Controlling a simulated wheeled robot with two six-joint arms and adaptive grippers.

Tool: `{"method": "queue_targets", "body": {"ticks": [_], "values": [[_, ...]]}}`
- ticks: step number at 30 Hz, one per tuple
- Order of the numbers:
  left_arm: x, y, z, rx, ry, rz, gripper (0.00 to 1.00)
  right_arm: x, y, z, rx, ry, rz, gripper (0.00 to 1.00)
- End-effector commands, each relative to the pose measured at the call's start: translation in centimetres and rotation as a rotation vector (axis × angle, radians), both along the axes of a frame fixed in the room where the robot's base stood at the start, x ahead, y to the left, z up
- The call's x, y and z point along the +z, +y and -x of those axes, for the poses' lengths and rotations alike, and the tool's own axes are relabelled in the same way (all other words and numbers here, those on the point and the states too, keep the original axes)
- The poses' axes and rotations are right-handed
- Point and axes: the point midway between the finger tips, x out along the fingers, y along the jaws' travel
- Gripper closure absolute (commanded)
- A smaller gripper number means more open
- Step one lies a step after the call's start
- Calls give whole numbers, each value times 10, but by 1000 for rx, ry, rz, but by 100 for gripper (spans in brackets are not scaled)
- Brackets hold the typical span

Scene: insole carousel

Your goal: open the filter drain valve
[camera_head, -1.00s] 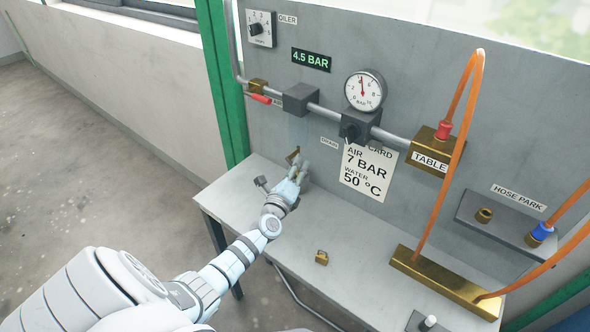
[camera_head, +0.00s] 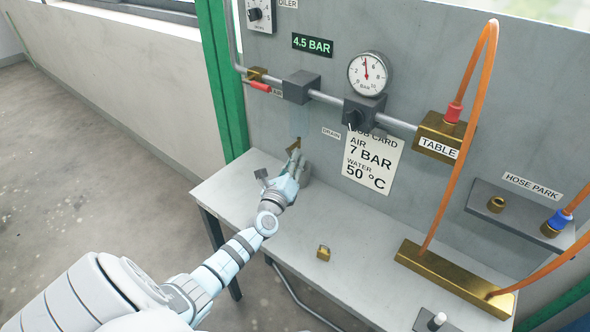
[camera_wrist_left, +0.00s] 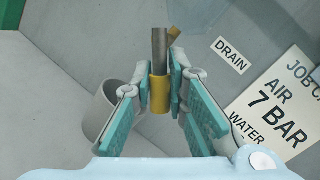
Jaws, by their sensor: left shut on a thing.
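The filter drain valve (camera_head: 294,145) is a small brass part below the grey filter block (camera_head: 300,87), left of the DRAIN label (camera_head: 331,133). In the left wrist view a grey stem with a yellow sleeve (camera_wrist_left: 159,94) stands between my fingers, with a brass piece (camera_wrist_left: 174,34) behind it. My left gripper (camera_head: 297,158) is at the drain, shut on the yellow-sleeved part; it also shows in the left wrist view (camera_wrist_left: 160,85). The fingers hide part of the valve in the head view. My right gripper is not in view.
A grey cup (camera_wrist_left: 101,112) stands beside my fingers in the wrist view. Orange hoses run to a brass bar (camera_head: 455,280) at the right. A job card (camera_head: 372,162) hangs beside the drain.

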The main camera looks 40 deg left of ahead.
Motion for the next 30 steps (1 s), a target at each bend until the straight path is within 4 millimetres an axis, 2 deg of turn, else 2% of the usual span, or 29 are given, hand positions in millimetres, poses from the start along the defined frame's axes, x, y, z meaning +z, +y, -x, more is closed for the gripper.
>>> {"method": "queue_targets", "body": {"ticks": [1, 3, 15, 21, 30], "values": [[-9, 1, 0, 0, -2, -40, 100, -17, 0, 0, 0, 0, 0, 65], [-11, 3, 0, 0, 0, -107, 100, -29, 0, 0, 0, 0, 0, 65], [-15, 15, 1, -1, 10, -463, 100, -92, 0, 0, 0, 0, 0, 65], [-14, 19, 1, 0, 13, -586, 100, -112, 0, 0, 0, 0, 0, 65], [-11, 22, 1, -1, 17, -677, 100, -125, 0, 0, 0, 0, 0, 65]]}}
